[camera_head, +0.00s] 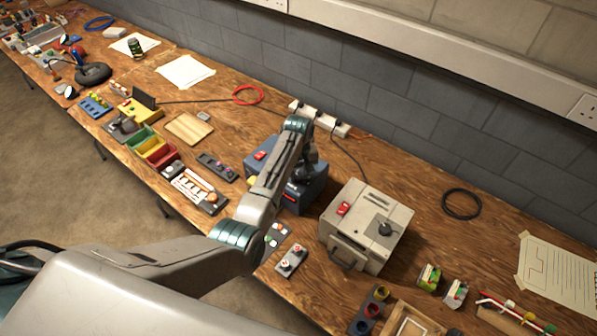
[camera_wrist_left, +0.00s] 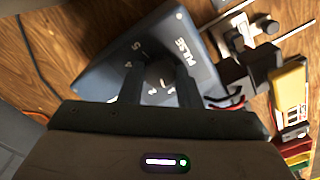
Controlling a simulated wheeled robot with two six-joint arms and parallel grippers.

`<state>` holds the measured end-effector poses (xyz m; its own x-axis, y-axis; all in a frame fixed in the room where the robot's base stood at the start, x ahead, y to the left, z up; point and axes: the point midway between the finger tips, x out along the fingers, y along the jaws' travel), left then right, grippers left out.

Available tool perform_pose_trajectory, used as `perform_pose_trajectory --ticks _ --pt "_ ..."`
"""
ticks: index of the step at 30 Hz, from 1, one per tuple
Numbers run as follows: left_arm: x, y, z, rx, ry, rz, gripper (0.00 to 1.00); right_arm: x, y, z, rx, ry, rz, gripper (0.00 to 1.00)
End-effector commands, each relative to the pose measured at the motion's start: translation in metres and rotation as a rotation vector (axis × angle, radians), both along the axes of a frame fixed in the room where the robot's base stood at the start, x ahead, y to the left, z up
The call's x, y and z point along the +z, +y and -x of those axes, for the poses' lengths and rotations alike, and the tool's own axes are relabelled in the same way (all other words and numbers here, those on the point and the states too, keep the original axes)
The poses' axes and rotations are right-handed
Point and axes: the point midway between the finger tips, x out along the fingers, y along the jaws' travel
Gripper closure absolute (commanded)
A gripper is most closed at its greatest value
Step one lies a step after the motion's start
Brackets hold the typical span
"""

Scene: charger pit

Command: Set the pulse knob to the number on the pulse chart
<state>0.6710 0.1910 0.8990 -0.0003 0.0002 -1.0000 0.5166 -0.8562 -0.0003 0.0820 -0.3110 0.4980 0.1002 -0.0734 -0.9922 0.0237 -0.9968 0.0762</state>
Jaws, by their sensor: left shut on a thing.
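The blue-grey box (camera_head: 312,191) marked PULSE stands on the bench, left of the beige box. It also shows in the left wrist view (camera_wrist_left: 110,60), with white numbers around its dial, some covered by my fingers. My left gripper (camera_head: 304,176) is over the top of this box. In the left wrist view, my left gripper (camera_wrist_left: 160,75) has its two fingers down at the dial, shut on the pulse knob, which is mostly hidden. The knob's pointing direction cannot be told. A taped paper with lines (camera_head: 560,272) lies at the right; its writing is unreadable. My right gripper is not in view.
A beige box (camera_head: 366,222) with a red switch and black knob stands close to the right. A power strip (camera_head: 319,117) and cables lie behind. Small control panels (camera_head: 291,261) and coloured bins (camera_head: 150,148) sit nearby. Bench around the black cable coil (camera_head: 461,204) is clear.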

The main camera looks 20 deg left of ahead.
Motion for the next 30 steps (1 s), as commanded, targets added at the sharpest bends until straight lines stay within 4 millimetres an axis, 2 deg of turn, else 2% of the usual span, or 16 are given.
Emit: perform_pose_trajectory --ticks 6,18,30 --pt "0.0025 0.0003 0.0002 -0.153 0.001 0.000 0.93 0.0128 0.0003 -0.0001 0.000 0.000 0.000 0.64" --pt "0.0007 0.0003 -0.0007 -0.454 -0.001 0.000 0.93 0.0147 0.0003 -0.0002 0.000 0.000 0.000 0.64" --pt "0.0010 0.0003 -0.0010 -0.598 -0.003 0.000 0.93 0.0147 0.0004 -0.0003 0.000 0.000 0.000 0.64"
